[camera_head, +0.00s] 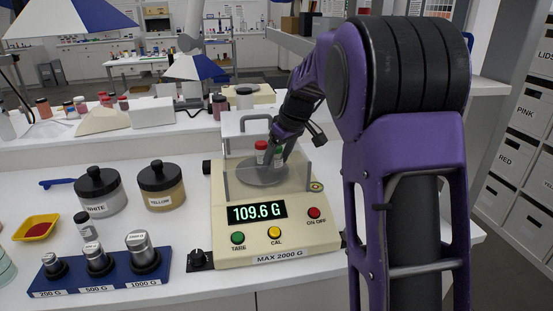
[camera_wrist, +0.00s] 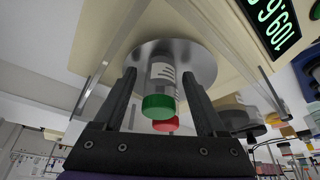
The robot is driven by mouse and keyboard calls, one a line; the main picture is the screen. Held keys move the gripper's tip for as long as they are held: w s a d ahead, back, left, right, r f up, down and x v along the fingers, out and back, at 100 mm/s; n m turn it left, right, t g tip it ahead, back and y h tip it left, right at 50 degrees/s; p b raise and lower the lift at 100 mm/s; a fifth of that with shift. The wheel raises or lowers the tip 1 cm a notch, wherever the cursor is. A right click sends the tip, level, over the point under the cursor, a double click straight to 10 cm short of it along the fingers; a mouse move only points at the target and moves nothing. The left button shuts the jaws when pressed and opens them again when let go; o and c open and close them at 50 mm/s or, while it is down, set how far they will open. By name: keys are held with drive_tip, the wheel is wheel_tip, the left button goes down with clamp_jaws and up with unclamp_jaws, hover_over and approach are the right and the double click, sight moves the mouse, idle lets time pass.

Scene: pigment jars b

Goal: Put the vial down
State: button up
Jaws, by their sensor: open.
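A clear vial with a green cap (camera_wrist: 158,105) and a label stands on the round metal pan (camera_head: 262,175) of the scale. A second vial with a red cap (camera_head: 261,145) stands beside it on the pan and is partly hidden behind the green cap in the wrist view (camera_wrist: 168,124). My gripper (camera_wrist: 162,92) is open. Its two dark fingers stand on either side of the green-capped vial, with gaps visible. In the head view my gripper (camera_head: 279,150) reaches down over the pan and partly hides the green-capped vial. The scale's display (camera_head: 257,212) reads 109.6 G.
A metal frame (camera_head: 225,150) rises around the pan, close to my gripper. To the left stand a WHITE jar (camera_head: 100,193), a YELLOW jar (camera_head: 161,187), a yellow tray of red powder (camera_head: 37,228) and a blue weight stand (camera_head: 112,279).

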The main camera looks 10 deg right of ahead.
drive_tip(key=shift+r, duration=0.15)
drive_tip(key=shift+r, duration=0.25)
drive_tip(key=p+v, duration=0.1)
drive_tip(key=v, duration=1)
drive_tip(key=shift+r+p, duration=0.25)
drive_tip(key=shift+p, duration=0.15)
drive_tip(key=shift+s+d, duration=0.15)
